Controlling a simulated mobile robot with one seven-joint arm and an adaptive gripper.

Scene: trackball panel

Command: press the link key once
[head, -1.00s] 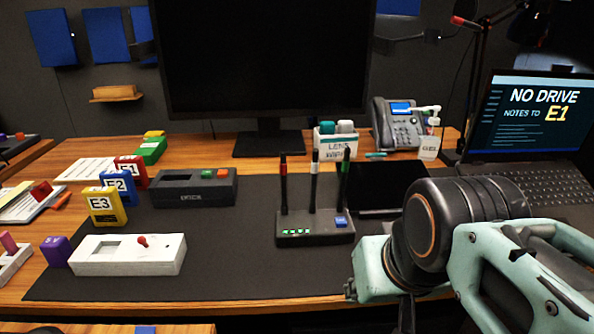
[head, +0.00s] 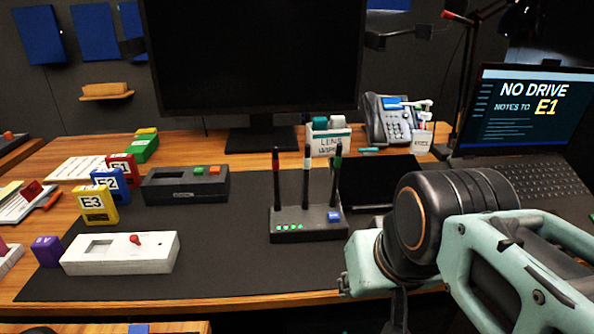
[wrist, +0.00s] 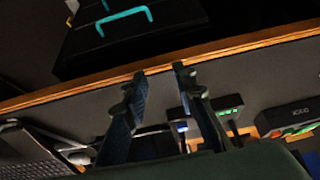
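A dark router box (head: 305,232) with several antennas stands on the dark desk mat. A blue key (head: 334,217) is on its right end and green lights are on its left; I take the blue key for the link key, but its label is too small to read. In the wrist view the router (wrist: 228,103) and its blue light or key (wrist: 182,126) show partly behind my fingers. My gripper (wrist: 161,74) is open and empty, its two fingers apart. In the head view my arm is right of the router, apart from it, and the fingertips are hidden.
A white panel with a red stick (head: 120,253) and a dark box with green and orange keys (head: 185,185) lie left. A monitor (head: 250,60) stands behind, a laptop (head: 525,120) at right. The mat before the router is clear.

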